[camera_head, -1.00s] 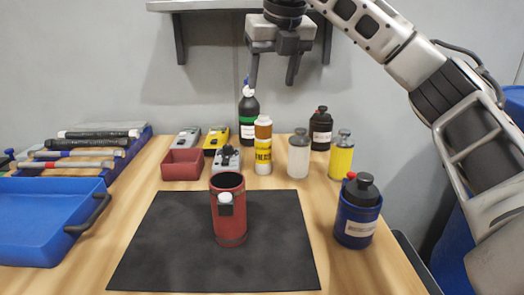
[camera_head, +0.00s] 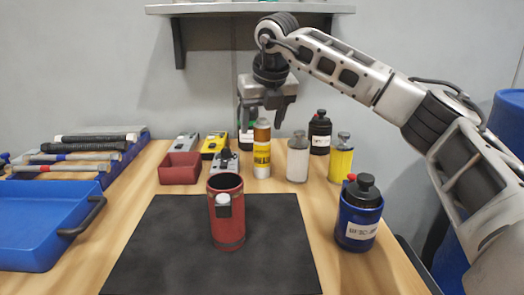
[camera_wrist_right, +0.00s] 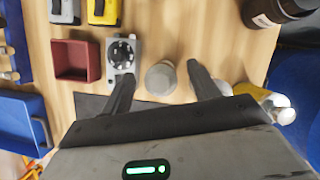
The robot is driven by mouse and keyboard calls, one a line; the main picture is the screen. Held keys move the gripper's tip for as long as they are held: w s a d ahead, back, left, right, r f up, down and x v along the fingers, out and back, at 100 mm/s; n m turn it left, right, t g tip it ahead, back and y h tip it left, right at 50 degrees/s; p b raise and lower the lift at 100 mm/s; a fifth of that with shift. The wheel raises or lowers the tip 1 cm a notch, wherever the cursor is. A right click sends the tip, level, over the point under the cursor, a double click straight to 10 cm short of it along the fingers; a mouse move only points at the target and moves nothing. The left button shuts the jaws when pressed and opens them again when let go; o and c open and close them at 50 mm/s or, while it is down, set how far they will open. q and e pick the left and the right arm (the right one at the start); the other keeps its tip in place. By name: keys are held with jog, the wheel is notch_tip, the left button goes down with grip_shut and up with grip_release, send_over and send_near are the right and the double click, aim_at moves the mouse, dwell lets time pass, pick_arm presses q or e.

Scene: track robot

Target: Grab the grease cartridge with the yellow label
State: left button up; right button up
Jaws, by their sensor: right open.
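The grease cartridge with the yellow label (camera_head: 262,157) stands upright at the back of the bench, with a brown top band and a white and yellow body. My right gripper (camera_head: 264,117) points down just above its top, open and empty. In the right wrist view, a pale round top (camera_wrist_right: 161,78) sits between the two open fingers (camera_wrist_right: 161,74); it looks like the cartridge seen from above. My left gripper is not in view.
A white bottle (camera_head: 298,160) and a yellow bottle (camera_head: 341,160) stand to the right. A grey meter (camera_head: 224,162) is close on the left, beside a red bin (camera_head: 180,168). A red canister (camera_head: 226,222) stands on the black mat (camera_head: 160,240).

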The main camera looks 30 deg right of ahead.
jog(key=shift+c, duration=0.2)
grip_shut()
jog(key=shift+r, duration=0.15)
